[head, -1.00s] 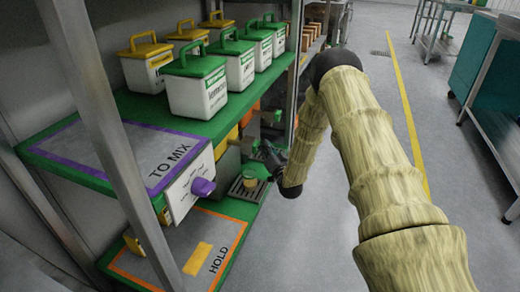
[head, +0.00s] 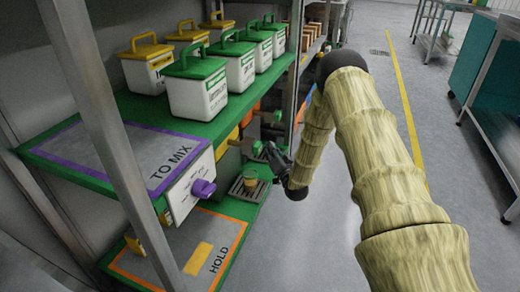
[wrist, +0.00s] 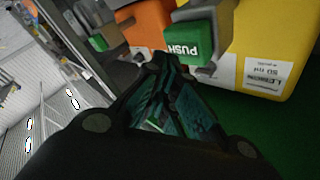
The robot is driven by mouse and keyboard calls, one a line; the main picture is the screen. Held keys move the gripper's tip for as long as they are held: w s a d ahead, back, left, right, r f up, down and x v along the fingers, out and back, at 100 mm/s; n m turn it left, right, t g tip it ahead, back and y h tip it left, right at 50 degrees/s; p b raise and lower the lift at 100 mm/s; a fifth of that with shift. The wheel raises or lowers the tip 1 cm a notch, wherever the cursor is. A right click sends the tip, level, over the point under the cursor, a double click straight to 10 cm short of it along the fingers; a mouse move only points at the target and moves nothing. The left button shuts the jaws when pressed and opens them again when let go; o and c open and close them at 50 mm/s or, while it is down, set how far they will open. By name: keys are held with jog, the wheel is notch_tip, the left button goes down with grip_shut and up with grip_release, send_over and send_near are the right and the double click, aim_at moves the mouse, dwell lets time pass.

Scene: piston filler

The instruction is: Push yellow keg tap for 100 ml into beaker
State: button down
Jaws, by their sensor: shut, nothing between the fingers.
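The yellow keg (wrist: 275,45) fills the right of the wrist view; its side also shows under the shelf in the head view (head: 228,143). Its tap has a green PUSH paddle (wrist: 190,41) on a grey body, just beyond my fingertips. My gripper (wrist: 152,72) is shut and empty, pointing at the paddle's lower edge; whether it touches is unclear. In the head view my gripper (head: 272,152) is right of the taps. The beaker (head: 250,183), with yellowish contents, stands on the drip tray (head: 237,190), below and left of my gripper. Its fill level is unreadable.
An orange keg (wrist: 146,22) with another green-ended tap (wrist: 98,43) stands beside the yellow one. Above is a green shelf (head: 225,125) with lidded tubs. A shelf post (head: 295,70) stands close to my arm.

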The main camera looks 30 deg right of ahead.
jog(key=shift+d, duration=0.1)
jog(key=s+d+p, duration=0.1)
jog(key=s, duration=0.1)
jog(key=s+d, duration=0.1)
jog(key=d, duration=0.1)
jog(key=shift+s+p, duration=0.35)
jog(key=shift+s, duration=0.05)
jog(key=shift+s, duration=0.1)
dwell(1.8)
